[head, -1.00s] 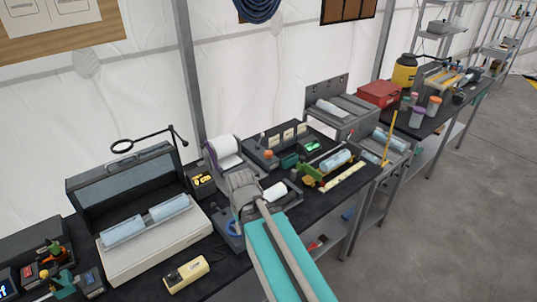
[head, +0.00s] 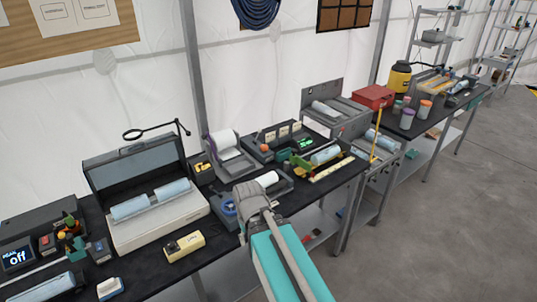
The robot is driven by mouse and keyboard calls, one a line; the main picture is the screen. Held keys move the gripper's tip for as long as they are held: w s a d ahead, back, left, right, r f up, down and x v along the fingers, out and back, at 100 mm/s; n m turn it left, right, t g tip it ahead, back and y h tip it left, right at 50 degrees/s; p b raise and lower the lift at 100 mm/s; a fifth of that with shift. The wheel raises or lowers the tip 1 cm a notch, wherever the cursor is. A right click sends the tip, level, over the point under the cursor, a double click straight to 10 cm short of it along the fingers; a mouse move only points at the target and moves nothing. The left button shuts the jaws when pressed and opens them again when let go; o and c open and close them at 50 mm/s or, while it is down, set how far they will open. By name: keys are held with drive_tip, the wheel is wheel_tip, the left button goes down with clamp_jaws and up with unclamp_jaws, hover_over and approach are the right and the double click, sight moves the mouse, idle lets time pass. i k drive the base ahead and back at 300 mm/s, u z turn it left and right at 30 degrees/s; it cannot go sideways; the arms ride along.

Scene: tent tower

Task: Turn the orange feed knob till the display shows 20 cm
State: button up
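A grey console with a small green-lit display (head: 305,143) stands on the black bench, right of centre in the head view. Its digits are too small to read. A small orange-red round part (head: 261,138), which looks like the feed knob, is at the console's left end. My arm reaches up from the bottom. My gripper (head: 250,196) is at its grey far end, in front of the console in the picture and apart from the knob. Its fingers cannot be made out, so I cannot tell whether it is open or shut.
A paper-roll device (head: 229,160) stands left of the console. A blue tape roll (head: 229,208) and a white roll (head: 267,179) lie close to my gripper. A large open case machine (head: 155,228) is further left. Grey floor (head: 430,230) is clear at right.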

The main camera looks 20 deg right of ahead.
sight(264, 148)
drive_tip(key=k, duration=0.75)
drive_tip(key=z, duration=0.25)
drive_tip(key=i, duration=0.5)
drive_tip(key=z, duration=0.6)
drive_tip(key=i, duration=1.25)
drive_tip(key=u, duration=0.5)
drive_tip(key=i, duration=0.55)
drive_tip(key=u, duration=0.5)
